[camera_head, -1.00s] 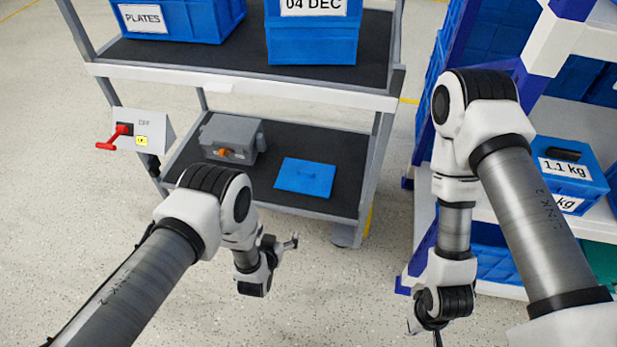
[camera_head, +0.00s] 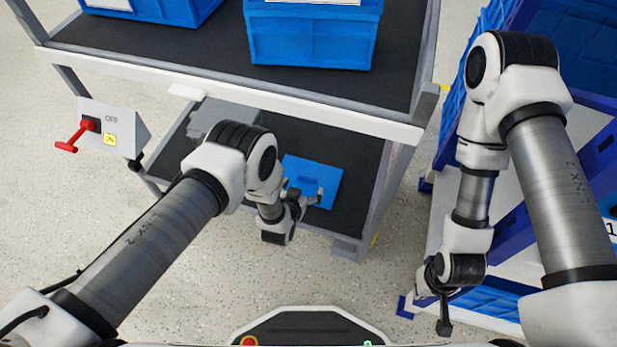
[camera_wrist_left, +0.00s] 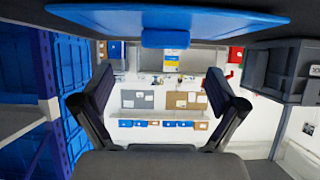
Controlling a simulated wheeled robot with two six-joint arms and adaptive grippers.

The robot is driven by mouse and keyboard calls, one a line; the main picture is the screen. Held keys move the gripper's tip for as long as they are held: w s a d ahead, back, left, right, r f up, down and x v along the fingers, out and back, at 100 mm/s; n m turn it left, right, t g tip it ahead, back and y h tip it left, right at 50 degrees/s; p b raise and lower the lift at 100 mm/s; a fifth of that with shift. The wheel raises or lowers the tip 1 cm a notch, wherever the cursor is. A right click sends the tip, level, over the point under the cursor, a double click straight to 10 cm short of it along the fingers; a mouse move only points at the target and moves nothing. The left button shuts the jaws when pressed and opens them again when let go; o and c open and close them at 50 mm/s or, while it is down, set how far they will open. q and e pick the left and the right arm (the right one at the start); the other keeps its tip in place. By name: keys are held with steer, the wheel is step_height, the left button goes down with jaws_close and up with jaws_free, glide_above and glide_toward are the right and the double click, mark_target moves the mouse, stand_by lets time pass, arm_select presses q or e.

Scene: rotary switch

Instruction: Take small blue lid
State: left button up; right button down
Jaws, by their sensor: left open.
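The small blue lid (camera_head: 325,176) lies flat on the dark lower shelf of the trolley, with a small raised handle on top. In the left wrist view, the lid (camera_wrist_left: 165,17) and its handle show at the top edge. My left gripper (camera_head: 311,196) is at the lid's front edge and covers part of it in the head view. Its fingers (camera_wrist_left: 158,78) are spread wide with nothing between them, and the handle lies outside them. My right gripper (camera_head: 442,312) hangs at the lower right, away from the lid; its opening is unclear.
A grey box (camera_head: 228,113) stands on the lower shelf, left of the lid, partly hidden by my left arm. The upper shelf edge (camera_head: 230,92) overhangs the back. A switch box with a red handle (camera_head: 72,140) is at the left. A blue rack stands at the right.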

mark_target(307, 176)
arm_select(q)
steer(key=x, duration=0.1)
steer(key=b+x, duration=0.1)
steer(key=x, duration=0.1)
steer(key=b+x, duration=0.1)
steer(key=shift+w+a+f, duration=0.3)
steer(key=shift+f, duration=0.05)
steer(key=shift+w+d+f, duration=0.1)
steer(key=shift+w, duration=0.2)
steer(key=c, duration=1.3)
steer(key=shift+r, duration=0.2)
